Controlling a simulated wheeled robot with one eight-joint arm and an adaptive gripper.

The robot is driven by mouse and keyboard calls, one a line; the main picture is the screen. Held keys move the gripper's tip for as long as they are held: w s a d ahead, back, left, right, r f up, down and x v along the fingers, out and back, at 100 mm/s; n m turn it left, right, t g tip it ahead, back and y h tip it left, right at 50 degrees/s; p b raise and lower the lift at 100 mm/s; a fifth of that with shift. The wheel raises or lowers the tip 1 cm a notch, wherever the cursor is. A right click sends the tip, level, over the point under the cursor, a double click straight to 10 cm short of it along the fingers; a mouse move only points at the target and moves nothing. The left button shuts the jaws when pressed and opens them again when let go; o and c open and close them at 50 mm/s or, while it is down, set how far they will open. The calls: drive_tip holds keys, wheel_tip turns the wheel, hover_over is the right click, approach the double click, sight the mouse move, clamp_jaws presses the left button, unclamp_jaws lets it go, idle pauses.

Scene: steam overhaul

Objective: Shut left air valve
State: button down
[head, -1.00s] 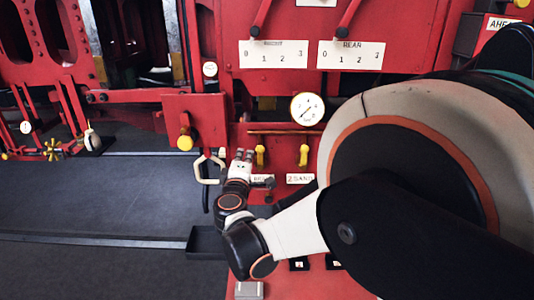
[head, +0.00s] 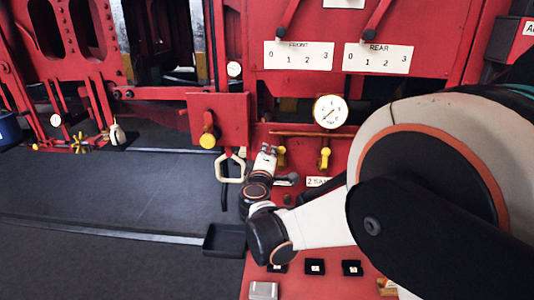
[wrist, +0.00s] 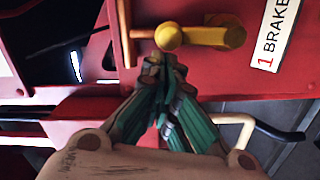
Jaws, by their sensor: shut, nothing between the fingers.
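The left air valve has a yellow handle (head: 282,157) and sits below and left of the gauge. It is partly hidden behind my gripper (head: 268,150) in the head view. In the wrist view the yellow handle (wrist: 205,37) has a round end near the copper pipe and points toward the red-and-white "1 BRAKE" label (wrist: 273,35). My gripper (wrist: 163,64) is shut and empty, its fingertips just beside the round end. I cannot tell whether they touch. The right valve (head: 325,155) has a similar yellow handle hanging down.
A pressure gauge (head: 330,111) and a copper pipe (head: 310,134) are above the valves. A red box (head: 220,112) with a yellow-knobbed lever and a cream loop handle (head: 231,170) are to the left. A black tray (head: 224,240) is below. Dark floor lies open at left.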

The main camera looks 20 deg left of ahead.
sight(281, 143)
drive_tip(key=shift+w+d+r+m, duration=0.15)
drive_tip(key=shift+d+m, duration=0.15)
drive_tip(key=shift+m, duration=0.2)
drive_tip(key=d+m, duration=0.1)
drive_tip(key=d+m+b, duration=0.1)
drive_tip(key=d+m, duration=0.1)
drive_tip(key=shift+w+r+m, duration=0.25)
drive_tip(key=shift+w+m, duration=0.05)
drive_tip(key=w+d+f+m+b, duration=0.1)
drive_tip(key=d+f+m+b, duration=0.3)
drive_tip(key=m, duration=0.7)
drive_tip(key=d+b, duration=0.2)
drive_tip(key=d, duration=0.1)
drive_tip(key=shift+w+d+f+g+y, duration=0.25)
drive_tip(key=shift+w+d+g+y, duration=0.05)
drive_tip(key=shift+w+y, duration=0.1)
drive_tip(key=shift+f, duration=0.1)
drive_tip(key=shift+d, duration=0.1)
